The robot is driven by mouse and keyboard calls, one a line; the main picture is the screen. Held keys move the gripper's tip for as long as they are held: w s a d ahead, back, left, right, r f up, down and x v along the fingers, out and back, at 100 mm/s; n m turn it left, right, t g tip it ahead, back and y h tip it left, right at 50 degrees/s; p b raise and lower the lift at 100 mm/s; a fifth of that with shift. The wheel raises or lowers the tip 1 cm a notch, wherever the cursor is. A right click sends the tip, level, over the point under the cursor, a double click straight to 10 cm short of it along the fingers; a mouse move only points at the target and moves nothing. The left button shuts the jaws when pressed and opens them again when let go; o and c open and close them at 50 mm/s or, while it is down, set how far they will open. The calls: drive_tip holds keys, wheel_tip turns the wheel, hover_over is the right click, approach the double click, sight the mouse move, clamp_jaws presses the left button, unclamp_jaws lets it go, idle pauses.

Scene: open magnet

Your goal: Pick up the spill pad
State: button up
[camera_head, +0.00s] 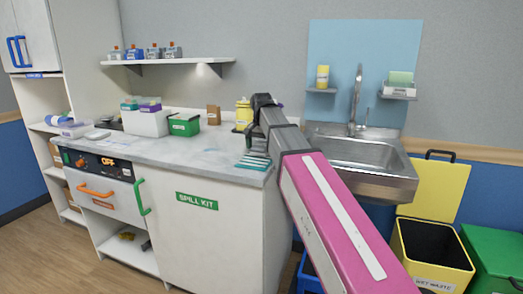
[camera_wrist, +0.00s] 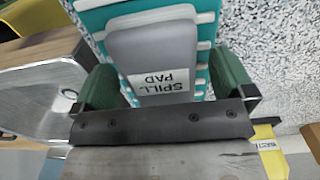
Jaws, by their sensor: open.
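The spill pad (camera_wrist: 155,50) has a grey block with a white "SPILL PAD" label on top of a teal-and-white striped pad. In the head view the striped pad (camera_head: 252,163) lies on the counter near its right front corner, partly hidden by my arm. My gripper (camera_wrist: 166,82) is open, with one green-padded finger at each side of the grey block. The wrist view does not clearly show whether the fingers touch it. In the head view my gripper (camera_head: 257,138) is over the pad, its fingertips hard to make out.
A steel sink (camera_head: 362,155) is right of the counter (camera_head: 165,150). A yellow container (camera_head: 243,113) stands behind my gripper. A green box (camera_head: 184,126) and white bin (camera_head: 146,122) are further left. A yellow waste bin (camera_head: 432,250) is on the floor at right.

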sight(259, 145)
drive_tip(key=c, duration=1)
drive_tip(key=shift+r, duration=0.1)
drive_tip(key=shift+r, duration=0.5)
drive_tip(key=r, duration=0.2)
drive_tip(key=s+a+r, duration=0.1)
drive_tip(key=shift+r, duration=0.35)
drive_tip(key=s+a+r, duration=0.6)
drive_tip(key=s+a, duration=0.1)
drive_tip(key=shift+s+r, duration=0.1)
drive_tip(key=shift+s, duration=0.1)
